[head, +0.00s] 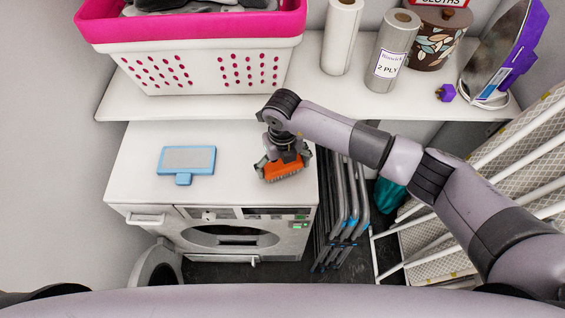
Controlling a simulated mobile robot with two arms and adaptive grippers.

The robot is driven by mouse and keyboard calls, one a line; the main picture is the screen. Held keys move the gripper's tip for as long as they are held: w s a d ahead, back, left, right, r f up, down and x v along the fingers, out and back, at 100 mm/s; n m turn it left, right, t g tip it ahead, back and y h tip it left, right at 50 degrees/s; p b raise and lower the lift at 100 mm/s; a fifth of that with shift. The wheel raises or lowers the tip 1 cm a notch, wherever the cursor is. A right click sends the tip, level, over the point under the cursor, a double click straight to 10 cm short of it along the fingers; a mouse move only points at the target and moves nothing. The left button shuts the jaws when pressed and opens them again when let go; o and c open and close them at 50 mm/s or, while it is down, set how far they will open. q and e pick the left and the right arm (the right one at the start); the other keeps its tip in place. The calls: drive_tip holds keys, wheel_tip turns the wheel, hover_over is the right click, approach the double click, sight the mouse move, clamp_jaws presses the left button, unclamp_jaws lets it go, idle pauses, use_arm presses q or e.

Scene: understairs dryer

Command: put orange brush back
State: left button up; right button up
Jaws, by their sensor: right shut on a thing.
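The orange brush (284,173) has an orange body and dark grey ends or bristles partly hidden by the fingers. My right gripper (283,166) points down and is shut on the orange brush, over the right part of the white dryer top (230,140). I cannot tell whether the brush touches the top or is slightly above it. A blue dustpan-like piece (186,160) with a grey panel and short handle lies on the dryer top to the left, apart from the brush. My left gripper is not in view.
A white shelf (215,108) above the dryer holds a pink and white basket (190,62), two paper rolls (393,55), a patterned pot (437,35) and a purple iron (510,55). Folded racks (345,205) and an ironing board (515,165) stand right. The dryer top's middle is clear.

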sight(282, 163)
drive_tip(key=shift+f, duration=0.2)
drive_tip(key=shift+f+b, duration=0.2)
drive_tip(key=shift+b, duration=0.1)
drive_tip(key=o, duration=0.7)
drive_tip(key=shift+r, duration=0.1)
drive_tip(key=shift+o, duration=0.2)
drive_tip(key=shift+r+p, duration=0.3)
drive_tip(key=shift+p, duration=0.1)
wheel_tip(282, 163, up, 10)
drive_tip(key=b, duration=0.3)
drive_tip(key=shift+r, duration=0.85)
